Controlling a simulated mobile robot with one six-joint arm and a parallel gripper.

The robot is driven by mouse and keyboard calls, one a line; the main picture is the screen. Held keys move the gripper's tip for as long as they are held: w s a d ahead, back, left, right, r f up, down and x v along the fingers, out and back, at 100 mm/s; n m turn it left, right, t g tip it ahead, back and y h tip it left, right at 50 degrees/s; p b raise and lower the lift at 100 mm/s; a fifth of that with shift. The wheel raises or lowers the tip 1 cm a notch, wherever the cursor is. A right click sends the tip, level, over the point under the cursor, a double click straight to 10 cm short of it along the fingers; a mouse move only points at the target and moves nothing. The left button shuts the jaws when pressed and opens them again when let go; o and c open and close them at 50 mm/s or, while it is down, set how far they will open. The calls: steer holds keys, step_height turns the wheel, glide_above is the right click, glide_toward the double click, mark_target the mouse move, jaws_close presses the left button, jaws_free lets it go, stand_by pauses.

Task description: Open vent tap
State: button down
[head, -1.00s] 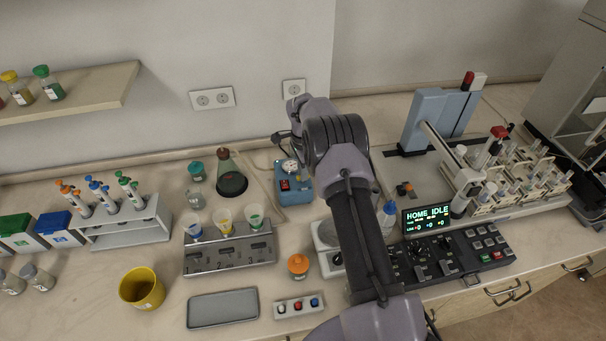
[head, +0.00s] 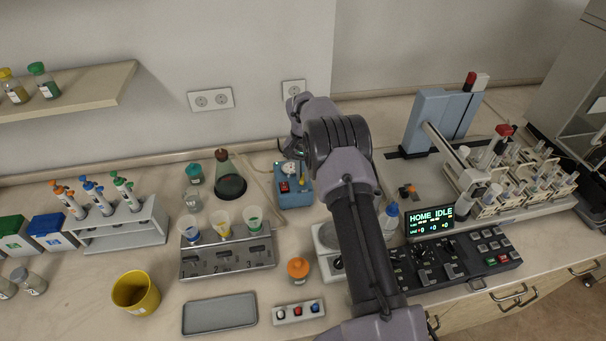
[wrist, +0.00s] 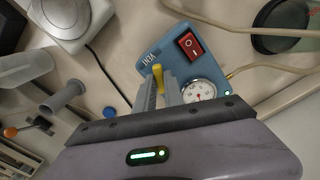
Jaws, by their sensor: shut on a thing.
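The blue pump box (head: 293,192) stands on the bench near the wall, with a red switch (wrist: 190,44) and a round white gauge (wrist: 199,92). In the wrist view, the yellow vent tap (wrist: 158,76) stands beside the "VENT" lettering on the box. My gripper (wrist: 160,90) is shut on the tap, with a finger on either side of it. In the head view, my gripper is over the box and mostly hidden by my arm. The tap's base is hidden by the fingers.
A flask (head: 229,182) with a dark base and tubing stands left of the box. A white stirrer-like device (wrist: 68,14) is near the box. The sampler racks (head: 520,180) and control panel (head: 455,258) are to the right.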

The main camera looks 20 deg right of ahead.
steer(key=n, duration=0.5)
steer(key=shift+r, duration=0.1)
steer(key=shift+n, duration=0.3)
stand_by(0.4)
steer(key=c, duration=1.4)
jaws_free()
steer(key=shift+c, duration=0.2)
step_height(320, 180, up, 17)
steer(key=p, duration=0.3)
steer(key=shift+r, duration=0.15)
step_height(320, 180, up, 8)
steer(key=p, duration=0.9)
glide_above(303, 177)
